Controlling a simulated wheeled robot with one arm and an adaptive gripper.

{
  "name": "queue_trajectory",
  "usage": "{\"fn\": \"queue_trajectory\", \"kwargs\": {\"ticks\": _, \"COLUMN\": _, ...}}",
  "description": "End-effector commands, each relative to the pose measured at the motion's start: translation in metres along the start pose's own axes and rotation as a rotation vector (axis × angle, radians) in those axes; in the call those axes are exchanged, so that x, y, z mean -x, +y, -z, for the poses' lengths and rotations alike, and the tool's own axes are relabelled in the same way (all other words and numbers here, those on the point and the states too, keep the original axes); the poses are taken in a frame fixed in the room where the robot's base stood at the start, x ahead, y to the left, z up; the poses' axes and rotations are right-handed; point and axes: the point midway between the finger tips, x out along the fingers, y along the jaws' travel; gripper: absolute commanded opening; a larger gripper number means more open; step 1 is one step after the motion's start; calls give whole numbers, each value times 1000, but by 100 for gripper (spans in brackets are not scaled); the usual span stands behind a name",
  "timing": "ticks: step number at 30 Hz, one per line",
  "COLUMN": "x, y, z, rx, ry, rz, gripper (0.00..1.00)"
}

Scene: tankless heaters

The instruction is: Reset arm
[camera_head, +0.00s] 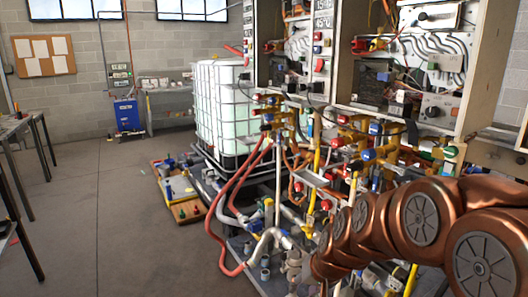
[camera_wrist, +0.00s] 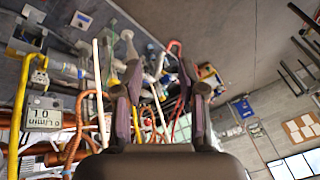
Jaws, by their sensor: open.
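My gripper (camera_wrist: 160,76) shows in the wrist view with its two dark fingers spread apart and nothing between them. Pipes and hoses lie beyond the fingertips. In the head view my copper-coloured arm reaches in from the right edge, in front of the heater pipework (camera_head: 300,205). The gripper itself cannot be made out there. Two open heater units (camera_head: 440,112) with wiring and control boxes stand above the pipework.
Red hoses (camera_head: 232,215) hang from the pipework to the floor. A white caged tank (camera_head: 218,112) stands behind. A blue unit (camera_head: 128,115) is by the back wall. Tables (camera_head: 30,125) stand at the left. The grey floor (camera_head: 105,215) between is clear.

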Motion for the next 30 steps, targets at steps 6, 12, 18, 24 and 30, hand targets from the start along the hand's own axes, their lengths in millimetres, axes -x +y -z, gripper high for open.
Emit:
{"fn": "queue_trajectory", "kwargs": {"ticks": 6, "x": 73, "y": 8, "z": -68, "rx": 54, "ry": -153, "rz": -56, "gripper": 41}}
{"fn": "queue_trajectory", "kwargs": {"ticks": 12, "x": 133, "y": 27, "z": -136, "rx": 78, "ry": -303, "rz": -131, "gripper": 41}}
{"fn": "queue_trajectory", "kwargs": {"ticks": 18, "x": 186, "y": 49, "z": -198, "rx": 79, "ry": -436, "rz": -214, "gripper": 41}}
{"fn": "queue_trajectory", "kwargs": {"ticks": 24, "x": 214, "y": 64, "z": -233, "rx": 68, "ry": -510, "rz": -264, "gripper": 41}}
{"fn": "queue_trajectory", "kwargs": {"ticks": 30, "x": 218, "y": 66, "z": -238, "rx": 66, "ry": -520, "rz": -272, "gripper": 41}}
